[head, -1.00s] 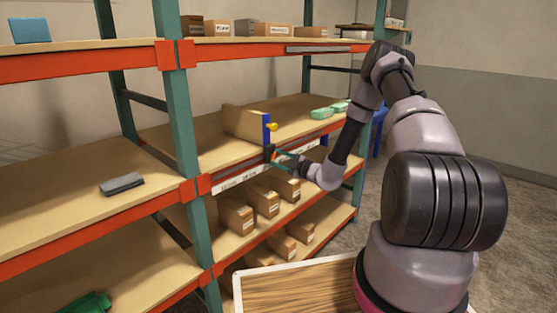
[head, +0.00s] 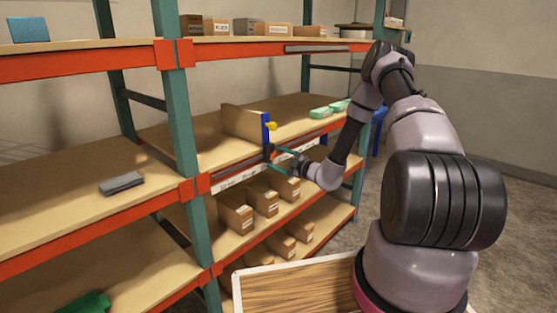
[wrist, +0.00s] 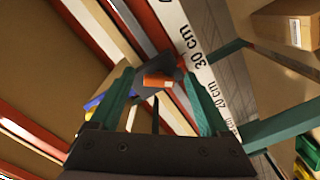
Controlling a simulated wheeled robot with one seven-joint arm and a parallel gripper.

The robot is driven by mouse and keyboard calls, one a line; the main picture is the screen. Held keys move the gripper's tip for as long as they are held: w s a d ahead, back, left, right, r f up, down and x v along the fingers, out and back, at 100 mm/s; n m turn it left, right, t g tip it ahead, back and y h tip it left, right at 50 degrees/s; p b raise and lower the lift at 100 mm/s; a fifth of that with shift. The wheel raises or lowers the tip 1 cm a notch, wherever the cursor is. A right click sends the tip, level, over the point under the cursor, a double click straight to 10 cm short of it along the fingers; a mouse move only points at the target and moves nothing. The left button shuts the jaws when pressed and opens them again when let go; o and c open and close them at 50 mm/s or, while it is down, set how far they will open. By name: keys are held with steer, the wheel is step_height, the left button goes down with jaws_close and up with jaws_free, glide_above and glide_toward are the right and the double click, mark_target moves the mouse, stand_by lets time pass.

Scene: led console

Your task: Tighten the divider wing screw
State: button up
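A tan divider (head: 240,121) stands on the middle shelf, with a blue bracket (head: 265,129) and a yellow knob (head: 271,126) at its front end. Below them a dark clamp block (head: 268,152) sits at the shelf's front edge. In the wrist view the dark block (wrist: 135,82) has an orange piece (wrist: 159,80) facing me, which may be the wing screw. My gripper (head: 275,158) is at the block. Its teal fingers are apart, on either side of the orange piece in the wrist view (wrist: 158,74). Whether they touch anything is unclear.
A ruler strip (wrist: 198,50) marked in centimetres runs along the shelf front. Cardboard boxes (head: 265,200) stand on the shelf below. Green items (head: 321,113) lie right of the divider, and a grey item (head: 122,183) lies on the left shelf. A teal upright (head: 182,130) stands left of the divider.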

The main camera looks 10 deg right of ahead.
steer(key=v, duration=1.1)
